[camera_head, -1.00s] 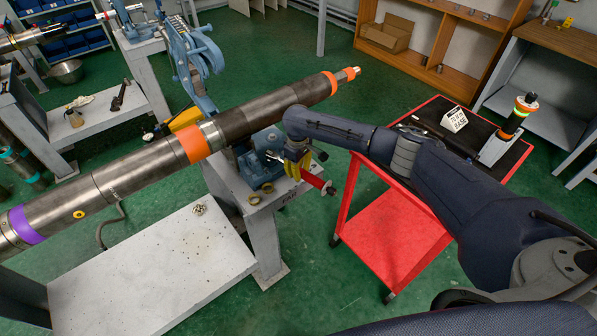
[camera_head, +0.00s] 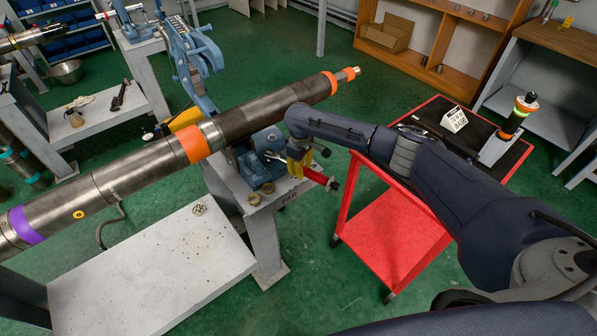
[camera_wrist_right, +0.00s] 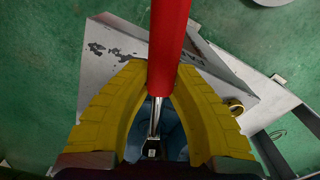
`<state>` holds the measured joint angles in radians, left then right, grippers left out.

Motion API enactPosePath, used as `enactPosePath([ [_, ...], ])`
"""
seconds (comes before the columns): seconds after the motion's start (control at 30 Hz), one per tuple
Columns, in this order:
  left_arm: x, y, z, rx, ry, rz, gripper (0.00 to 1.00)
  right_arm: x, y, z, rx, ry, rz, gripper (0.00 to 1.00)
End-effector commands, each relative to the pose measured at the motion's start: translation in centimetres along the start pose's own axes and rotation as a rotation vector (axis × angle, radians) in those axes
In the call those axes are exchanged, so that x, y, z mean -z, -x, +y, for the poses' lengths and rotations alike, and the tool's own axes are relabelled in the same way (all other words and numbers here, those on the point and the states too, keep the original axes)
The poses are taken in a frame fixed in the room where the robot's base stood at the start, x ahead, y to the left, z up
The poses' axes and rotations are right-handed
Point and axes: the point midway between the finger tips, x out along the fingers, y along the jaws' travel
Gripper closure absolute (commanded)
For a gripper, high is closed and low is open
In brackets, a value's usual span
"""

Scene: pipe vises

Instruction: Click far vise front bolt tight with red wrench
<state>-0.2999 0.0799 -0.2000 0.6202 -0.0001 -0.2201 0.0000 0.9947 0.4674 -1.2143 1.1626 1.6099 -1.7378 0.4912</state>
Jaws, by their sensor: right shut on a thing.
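My right gripper (camera_head: 297,163) is beside the blue vise (camera_head: 262,170) under the long pipe (camera_head: 240,122). Its yellow fingers are closed around the red wrench (camera_head: 318,177), whose red handle also shows in the right wrist view (camera_wrist_right: 168,45). In that view the wrench's silver shank runs down between the yellow fingers (camera_wrist_right: 160,92) toward a dark socket end over blue metal. Whether the socket sits on the front bolt cannot be told. A second blue vise (camera_head: 192,55) stands farther back at the upper left. My left gripper is not in view.
A red cart (camera_head: 395,235) with a black top stands right of the vise. Brass rings (camera_head: 254,198) lie on the vise stand. A grey bench (camera_head: 150,270) is at the front left, and a wooden shelf (camera_head: 440,40) stands at the back.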

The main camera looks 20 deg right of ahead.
Motion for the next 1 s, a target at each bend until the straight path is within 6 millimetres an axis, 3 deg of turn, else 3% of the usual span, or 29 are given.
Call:
enactPosePath([
  [0.57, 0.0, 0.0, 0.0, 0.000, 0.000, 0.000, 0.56, 0.1, 0.3, 0.2, 0.001, 0.022, 0.004, 1.00],
  [1.0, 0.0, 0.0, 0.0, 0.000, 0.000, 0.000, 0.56, 0.1, 2.2, 0.2, 0.000, 0.021, 0.004, 1.00],
])
